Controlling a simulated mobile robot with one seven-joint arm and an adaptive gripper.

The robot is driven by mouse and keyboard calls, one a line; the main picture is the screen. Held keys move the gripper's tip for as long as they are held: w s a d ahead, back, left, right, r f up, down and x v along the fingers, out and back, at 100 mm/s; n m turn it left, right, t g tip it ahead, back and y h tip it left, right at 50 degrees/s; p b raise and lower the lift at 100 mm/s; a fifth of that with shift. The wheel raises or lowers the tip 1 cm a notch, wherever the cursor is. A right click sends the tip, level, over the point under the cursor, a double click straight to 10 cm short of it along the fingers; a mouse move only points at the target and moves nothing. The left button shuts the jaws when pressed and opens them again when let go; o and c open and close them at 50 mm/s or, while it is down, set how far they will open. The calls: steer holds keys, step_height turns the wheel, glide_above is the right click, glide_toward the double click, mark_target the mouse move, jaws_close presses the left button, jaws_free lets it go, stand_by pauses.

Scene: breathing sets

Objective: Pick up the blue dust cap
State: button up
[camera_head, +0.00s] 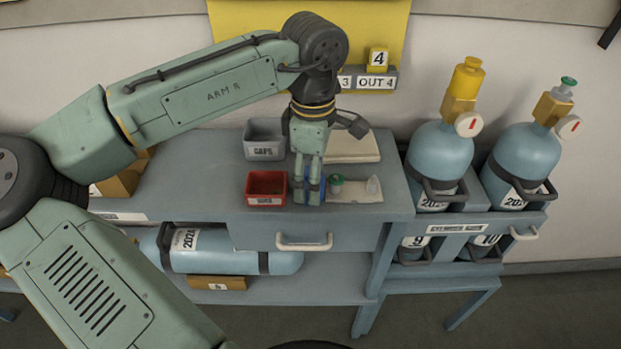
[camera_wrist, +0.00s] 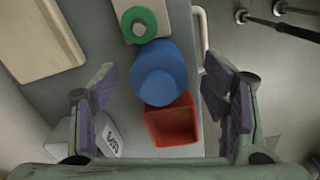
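The blue dust cap (camera_wrist: 160,72) stands on the bench top between my fingers in the wrist view, with a gap on both sides. In the head view only slivers of the blue cap (camera_head: 322,188) show, as my gripper (camera_head: 308,195) covers most of it. My gripper (camera_wrist: 168,100) is open, its purple-padded fingers wide apart and touching nothing that I can see. I cannot tell exactly how high the fingertips are above the bench.
A red bin (camera_head: 266,189) is close beside the cap, and a grey bin labelled CAPS (camera_head: 264,140) stands behind. A green cap (camera_head: 336,184) and a clear piece (camera_head: 373,186) sit on a pale mat (camera_head: 352,197) to the right. Blue cylinders (camera_head: 440,158) stand further right.

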steer(key=c, duration=0.8)
steer(key=shift+r, duration=0.1)
steer(key=shift+c, duration=0.3)
steer(key=shift+r+b, duration=0.3)
steer(key=shift+r, duration=0.3)
step_height(320, 180, up, 2)
steer(key=shift+r+b, duration=0.1)
steer(key=shift+b, duration=0.25)
steer(key=s+r+b, duration=0.1)
steer(key=s+b, duration=0.2)
steer(key=s, duration=1.3)
steer(key=shift+r, duration=0.25)
